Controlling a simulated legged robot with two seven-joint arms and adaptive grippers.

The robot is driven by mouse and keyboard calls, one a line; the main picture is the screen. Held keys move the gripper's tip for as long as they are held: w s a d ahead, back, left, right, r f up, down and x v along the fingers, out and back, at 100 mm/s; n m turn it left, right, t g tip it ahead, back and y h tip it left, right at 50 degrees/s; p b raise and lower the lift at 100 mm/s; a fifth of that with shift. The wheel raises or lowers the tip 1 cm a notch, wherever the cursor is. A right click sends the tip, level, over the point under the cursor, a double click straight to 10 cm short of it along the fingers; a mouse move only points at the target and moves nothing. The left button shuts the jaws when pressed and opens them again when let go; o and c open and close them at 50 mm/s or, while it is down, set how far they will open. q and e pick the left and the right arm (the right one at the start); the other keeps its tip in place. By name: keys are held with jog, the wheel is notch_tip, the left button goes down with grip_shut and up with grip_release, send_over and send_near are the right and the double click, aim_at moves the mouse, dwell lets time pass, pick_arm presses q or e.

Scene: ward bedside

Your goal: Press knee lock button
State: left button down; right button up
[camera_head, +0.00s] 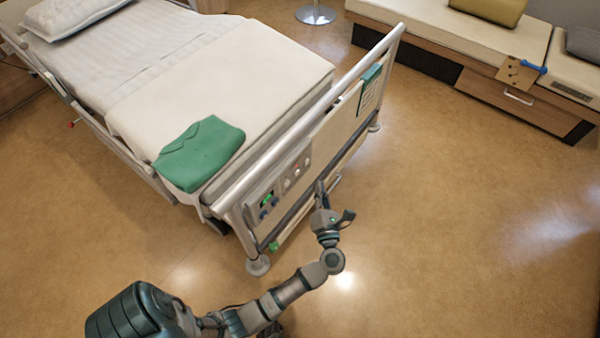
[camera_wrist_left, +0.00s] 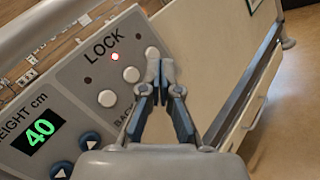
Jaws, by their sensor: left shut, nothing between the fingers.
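The bed's control panel (camera_wrist_left: 75,75) is on the footboard and also shows small in the head view (camera_head: 284,186). Under the word LOCK are three round white buttons in a slanted row: a lower one (camera_wrist_left: 107,98), a middle one (camera_wrist_left: 131,74) and an upper one (camera_wrist_left: 152,52). A small light near the middle button glows red. BACK reads beside the lower button; the other button labels are hidden behind my fingers. My left gripper (camera_wrist_left: 167,77) is shut and empty, its tips beside the upper button; contact cannot be told. It also shows in the head view (camera_head: 320,188).
The panel's height display (camera_wrist_left: 39,131) reads 40, with dark blue arrow buttons (camera_wrist_left: 89,140) beside it. A green folded cloth (camera_head: 200,152) lies on the bed (camera_head: 215,85). A bench (camera_head: 480,45) stands at the upper right. The floor to the right is clear.

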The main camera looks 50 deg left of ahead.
pick_arm(q)
jog(key=shift+d, duration=0.25)
jog(key=w+d+r, duration=0.2)
jog(key=d, duration=0.5)
jog(key=shift+d+b, duration=0.35)
jog(key=shift+d, duration=0.05)
dwell(0.3)
